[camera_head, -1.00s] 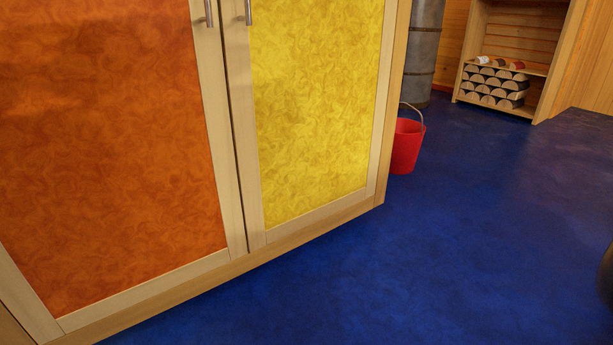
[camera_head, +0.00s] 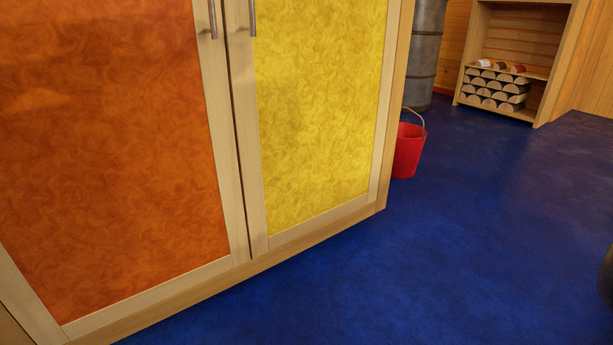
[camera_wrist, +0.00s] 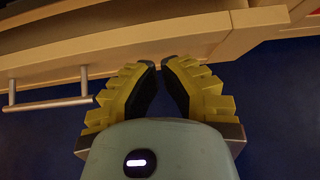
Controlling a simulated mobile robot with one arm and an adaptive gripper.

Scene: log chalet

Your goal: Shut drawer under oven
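In the wrist view a pale wooden front (camera_wrist: 150,47) with a metal bar handle (camera_wrist: 48,104) at the left crosses the upper part of the picture. It looks like a drawer front. A dark band lies above its edge, and I cannot tell how far it stands out. My gripper (camera_wrist: 160,63) has yellow ribbed fingers with dark pads. Its tips are almost together with nothing between them, just below the wooden front and right of the handle. Contact with the wood cannot be told. No oven is recognisable in either view, and the head view does not show the gripper.
A cabinet with an orange door (camera_head: 110,160) and a yellow door (camera_head: 320,110) fills the left of the head view. A red bucket (camera_head: 408,152) stands by its far corner. A wood-log shelf (camera_head: 545,90) is at the back. The blue floor (camera_head: 450,260) at the right is mostly clear.

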